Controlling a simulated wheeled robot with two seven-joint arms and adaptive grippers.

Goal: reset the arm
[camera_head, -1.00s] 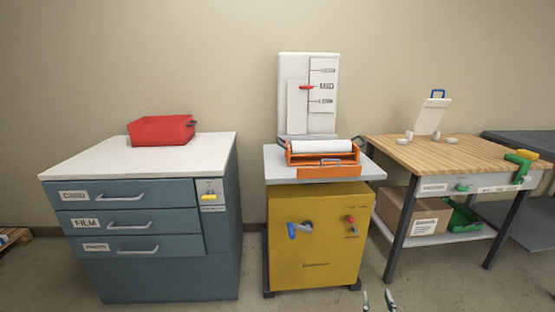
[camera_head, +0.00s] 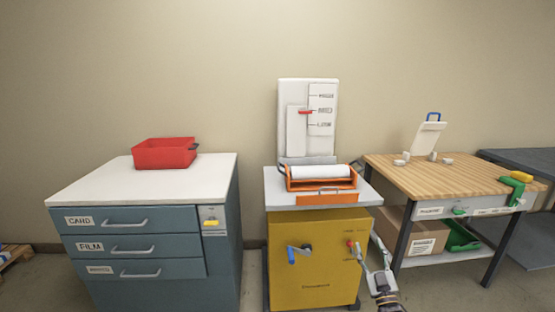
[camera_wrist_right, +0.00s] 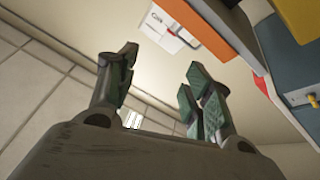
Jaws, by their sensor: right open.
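My right gripper (camera_head: 369,256) is in the lower right of the head view, in front of the right edge of the yellow cabinet (camera_head: 315,285). Its fingers are apart and empty, and they also show in the right wrist view (camera_wrist_right: 162,95). The fingertips appear close to the small red-knobbed lever (camera_head: 350,244) on the cabinet front; I cannot tell whether they touch it. A blue-handled crank (camera_head: 292,255) is on the same front, to the left. An orange laminator (camera_head: 322,198) with a white roll stands on the cabinet top. My left gripper is not in view.
A blue drawer cabinet (camera_head: 150,220) with a red bin (camera_head: 165,153) on top stands at left. A wooden workbench (camera_head: 455,176) with a green clamp (camera_head: 516,190) stands at right. A white panel (camera_head: 308,90) with a red slider rises behind the laminator. Floor shows between the cabinets.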

